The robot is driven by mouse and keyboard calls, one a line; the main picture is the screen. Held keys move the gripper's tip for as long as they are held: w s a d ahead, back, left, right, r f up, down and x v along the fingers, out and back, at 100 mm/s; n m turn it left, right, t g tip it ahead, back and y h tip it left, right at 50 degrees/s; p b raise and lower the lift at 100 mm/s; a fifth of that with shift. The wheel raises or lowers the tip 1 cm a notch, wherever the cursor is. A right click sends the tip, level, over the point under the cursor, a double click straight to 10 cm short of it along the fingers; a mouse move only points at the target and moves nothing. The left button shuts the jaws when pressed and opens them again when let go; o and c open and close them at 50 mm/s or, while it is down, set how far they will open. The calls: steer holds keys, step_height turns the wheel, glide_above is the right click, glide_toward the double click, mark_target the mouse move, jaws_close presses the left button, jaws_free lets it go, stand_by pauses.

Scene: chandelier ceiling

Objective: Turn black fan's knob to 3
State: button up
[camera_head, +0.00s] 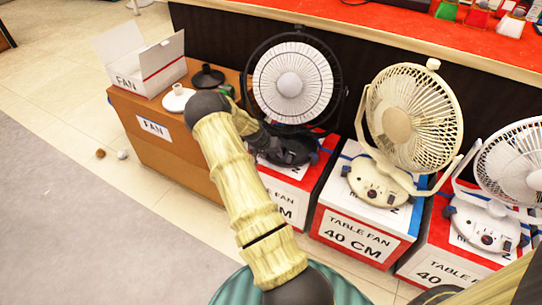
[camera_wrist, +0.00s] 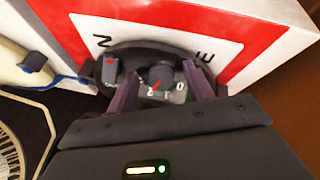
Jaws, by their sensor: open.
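The black fan (camera_head: 337,88) has a white disc and hub and stands on a red and white box. Its black base (camera_head: 297,152) is partly covered by my gripper (camera_head: 262,142), which hides the knob in the head view. In the wrist view, the fan's dark round knob (camera_wrist: 161,76) sits on the base by a dial plate with small white numbers. A red mark shows at the knob's lower edge; I cannot tell which number it points to. My gripper (camera_wrist: 162,88) is open, with one purplish finger on each side of the knob; contact is unclear.
A cream fan (camera_head: 413,118) and a white fan (camera_head: 515,165) stand on boxes to the right. At left, a brown box (camera_head: 165,145) carries an open white carton (camera_head: 140,62) and a white round base (camera_head: 177,98). A red-topped counter (camera_head: 400,32) runs behind.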

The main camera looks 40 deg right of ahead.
steer(key=shift+c, duration=0.4)
steer(key=c, duration=0.9)
steer(key=shift+r+m, duration=0.1)
steer(key=shift+m, duration=0.3)
steer(key=m+t+p, duration=0.1)
steer(key=m, duration=0.2)
steer(key=shift+y+p, duration=0.4)
steer(key=m+t, duration=0.1)
steer(key=m, duration=0.3)
steer(key=shift+m+t, duration=0.3)
steer(key=o, duration=1)
